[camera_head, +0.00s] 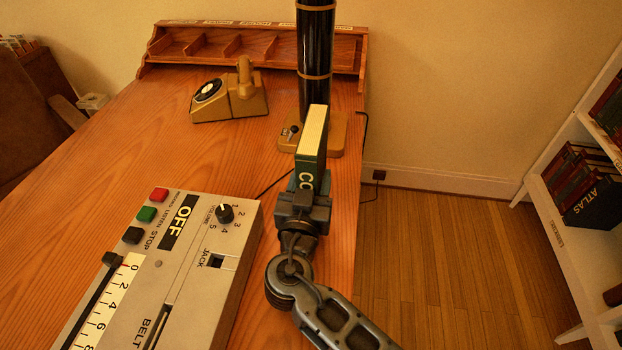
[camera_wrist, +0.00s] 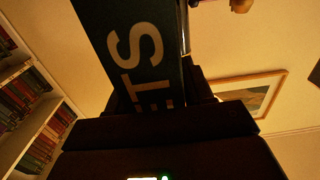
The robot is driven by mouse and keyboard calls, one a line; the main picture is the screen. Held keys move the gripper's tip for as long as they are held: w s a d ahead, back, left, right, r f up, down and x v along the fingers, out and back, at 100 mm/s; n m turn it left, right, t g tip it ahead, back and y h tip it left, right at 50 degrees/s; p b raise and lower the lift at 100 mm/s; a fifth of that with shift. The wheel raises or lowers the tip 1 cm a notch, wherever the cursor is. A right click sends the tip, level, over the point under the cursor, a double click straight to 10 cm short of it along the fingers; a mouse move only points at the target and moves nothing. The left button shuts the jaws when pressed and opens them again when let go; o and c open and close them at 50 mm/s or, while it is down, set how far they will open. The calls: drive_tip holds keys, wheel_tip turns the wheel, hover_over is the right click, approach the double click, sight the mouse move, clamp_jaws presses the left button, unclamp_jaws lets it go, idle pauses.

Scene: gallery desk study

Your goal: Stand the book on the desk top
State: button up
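The book (camera_head: 312,138) is dark green with cream page edges and pale letters on its spine. It is roughly upright near the right edge of the wooden desk top (camera_head: 262,160). My gripper (camera_head: 306,190) is shut on the book's near, lower part. The gripper hides the book's lower end, so I cannot tell whether it touches the desk. In the wrist view the book (camera_wrist: 130,45) rises between the dark fingers (camera_wrist: 165,115), with the letters "ETS" showing.
A black column on a wooden base (camera_head: 336,135) stands just behind the book. A tan telephone (camera_head: 229,102) is at the back left. A large grey machine (camera_head: 185,262) fills the desk's front left. A white bookshelf (camera_head: 553,205) stands right, beyond open floor.

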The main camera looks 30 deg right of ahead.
drive_tip(key=o, duration=0.3)
drive_tip(key=b+v, duration=0.3)
drive_tip(key=v, duration=0.9)
